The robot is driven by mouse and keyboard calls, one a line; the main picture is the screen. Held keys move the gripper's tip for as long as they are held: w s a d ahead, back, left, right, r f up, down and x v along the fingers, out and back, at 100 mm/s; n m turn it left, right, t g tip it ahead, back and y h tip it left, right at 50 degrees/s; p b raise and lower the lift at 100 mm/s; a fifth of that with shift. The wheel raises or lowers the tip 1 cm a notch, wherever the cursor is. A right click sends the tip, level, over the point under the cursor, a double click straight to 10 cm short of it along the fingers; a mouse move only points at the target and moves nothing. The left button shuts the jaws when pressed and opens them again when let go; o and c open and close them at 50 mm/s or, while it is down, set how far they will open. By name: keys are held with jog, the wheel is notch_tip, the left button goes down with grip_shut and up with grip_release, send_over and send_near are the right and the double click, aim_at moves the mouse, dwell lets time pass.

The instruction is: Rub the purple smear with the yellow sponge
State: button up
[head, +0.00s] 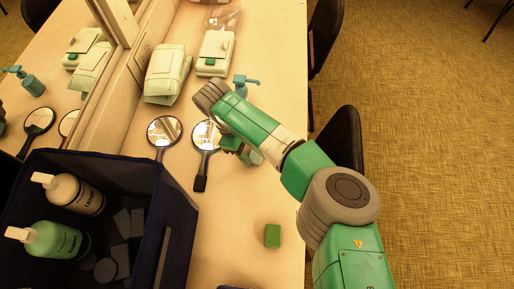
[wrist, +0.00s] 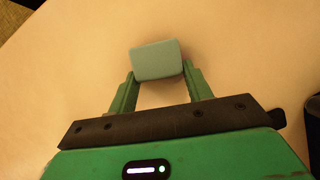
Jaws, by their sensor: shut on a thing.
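My gripper (wrist: 158,76) is shut on a pale grey-teal block (wrist: 157,60), gripped between its two green fingers. The block looks like a sponge and sits at or just above the tabletop; I cannot tell if it touches. In the head view my gripper (head: 243,151) is over the counter beside a hand mirror, and part of the block (head: 256,158) shows there. No block looks clearly yellow in this light. I cannot make out a purple smear; a faint pinkish shade beside the block in the wrist view may be only shadow.
Two hand mirrors (head: 164,132) (head: 206,137) lie left of my gripper. A dark blue crate (head: 178,200) holds bottles. A green block (head: 272,236) lies on the counter (head: 235,225). Pale pouches (head: 167,75) and a teal pump bottle (head: 242,86) stand behind.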

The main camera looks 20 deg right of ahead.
jog(key=shift+w+a+f+b, duration=0.1)
jog(key=shift+w+a+b, duration=0.25)
jog(key=shift+a, duration=0.35)
jog(key=shift+w+a+b, duration=0.2)
jog(key=shift+w+a, duration=0.25)
jog(key=shift+a, duration=0.2)
notch_tip(320, 180, up, 8)
jog(key=p, duration=0.7)
jog(key=shift+p, duration=0.35)
